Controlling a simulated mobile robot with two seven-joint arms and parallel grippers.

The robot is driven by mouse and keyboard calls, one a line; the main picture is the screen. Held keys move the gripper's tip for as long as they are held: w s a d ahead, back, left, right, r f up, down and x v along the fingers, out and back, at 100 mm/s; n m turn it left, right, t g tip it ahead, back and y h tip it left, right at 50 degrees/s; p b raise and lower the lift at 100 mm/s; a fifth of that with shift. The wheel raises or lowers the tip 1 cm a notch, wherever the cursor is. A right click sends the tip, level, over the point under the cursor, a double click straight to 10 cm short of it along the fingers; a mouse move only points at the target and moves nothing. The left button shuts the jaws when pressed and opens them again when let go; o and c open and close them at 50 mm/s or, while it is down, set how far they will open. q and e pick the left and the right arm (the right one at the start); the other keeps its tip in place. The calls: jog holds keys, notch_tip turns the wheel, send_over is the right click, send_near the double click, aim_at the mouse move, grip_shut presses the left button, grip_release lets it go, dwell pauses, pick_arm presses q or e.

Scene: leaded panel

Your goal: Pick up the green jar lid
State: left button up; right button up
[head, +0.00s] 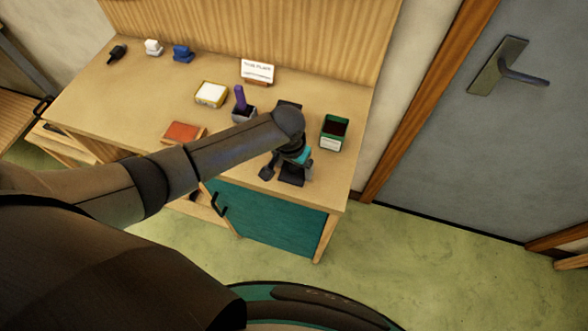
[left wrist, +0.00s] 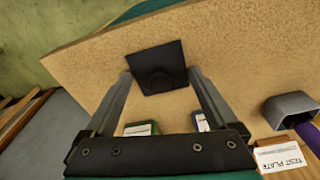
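I do not make out a green jar lid in either view. A black square plate (left wrist: 150,58) with a darker rounded shape at its lower side lies on the table near the front edge; I cannot tell whether that shape is a disc or a shadow. My left gripper (left wrist: 159,73) is open, its two fingers reaching to either side of the plate's near part. In the head view the left gripper (head: 290,168) is over the front right of the table, and my arm hides part of the tabletop. My right gripper is not in view.
A green bin (head: 334,132) with dark contents stands right of the gripper. A grey cup (head: 244,115) holds a purple object. A red-orange block (head: 184,132), a yellow tray (head: 211,104) and a sign (head: 257,71) stand farther left and back. The table's (head: 110,100) left part is mostly clear.

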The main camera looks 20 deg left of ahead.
pick_arm(q)
jog(key=c, duration=0.8)
jog(key=shift+o, duration=0.2)
jog(key=shift+r, duration=0.15)
